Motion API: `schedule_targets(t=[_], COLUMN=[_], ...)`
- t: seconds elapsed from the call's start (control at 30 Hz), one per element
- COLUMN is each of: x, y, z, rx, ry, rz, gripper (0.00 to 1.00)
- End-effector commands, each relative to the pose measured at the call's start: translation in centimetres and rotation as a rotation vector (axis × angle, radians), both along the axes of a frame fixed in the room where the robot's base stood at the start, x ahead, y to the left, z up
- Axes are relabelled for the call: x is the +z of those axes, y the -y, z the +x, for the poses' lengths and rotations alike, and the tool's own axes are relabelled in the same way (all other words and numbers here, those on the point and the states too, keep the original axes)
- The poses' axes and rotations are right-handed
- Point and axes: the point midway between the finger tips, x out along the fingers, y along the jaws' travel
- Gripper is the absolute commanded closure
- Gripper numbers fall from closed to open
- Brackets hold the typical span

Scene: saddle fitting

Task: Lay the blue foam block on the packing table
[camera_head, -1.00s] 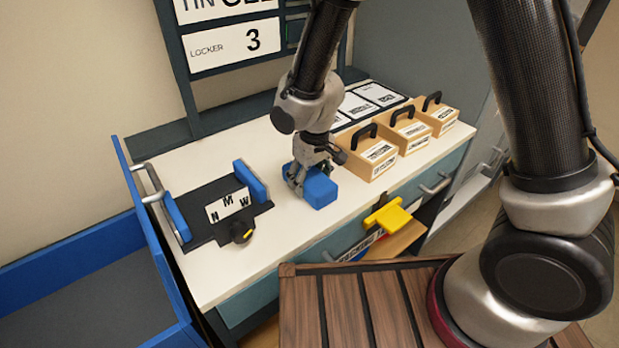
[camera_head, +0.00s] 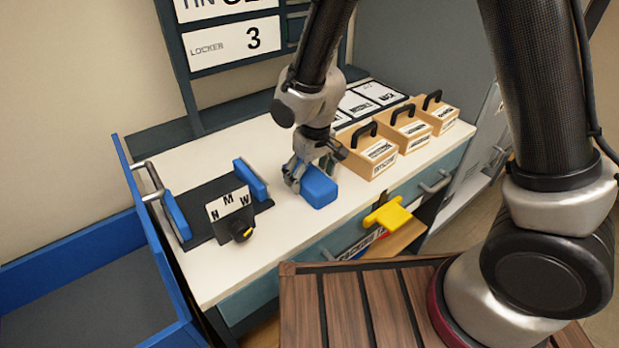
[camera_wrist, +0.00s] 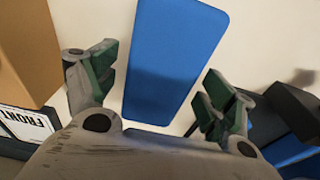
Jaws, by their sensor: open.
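The blue foam block (camera_head: 319,188) lies on the white top of the packing table (camera_head: 290,235), in the middle of the head view. My gripper (camera_head: 314,180) is low at the block, and in the head view it hides the block's far left part. In the wrist view the blue block (camera_wrist: 172,55) lies between the spread fingers of my gripper (camera_wrist: 158,95). Pale table surface shows between each fingertip and the block, so the fingers look apart from it. The block's near end in the wrist view reaches close to the palm.
Several wooden boxes with black handles (camera_head: 369,152) stand right of the block. A black fixture with blue side pads (camera_head: 208,214) is on the left. A yellow part (camera_head: 388,216) juts out at the front. The table's front middle is clear.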

Motion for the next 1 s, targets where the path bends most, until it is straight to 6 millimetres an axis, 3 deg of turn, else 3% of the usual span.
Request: schedule_targets(t=[0.4, 0.6, 0.8, 0.93, 1.0], x=[8.9, 10.7, 11.0, 12.9, 15.0], y=[0.5, 0.7, 0.9, 3.3, 6.3], z=[-0.9, -1.1, -1.1, -0.6, -0.3], rx=[0.000, 0.000, -0.002, -0.043, -0.089], ry=[0.003, 0.001, 0.001, 0.016, 0.033], rz=[0.004, 0.002, 0.002, 0.014, 0.027], gripper=[0.17, 0.17, 0.17, 0.17, 0.17])
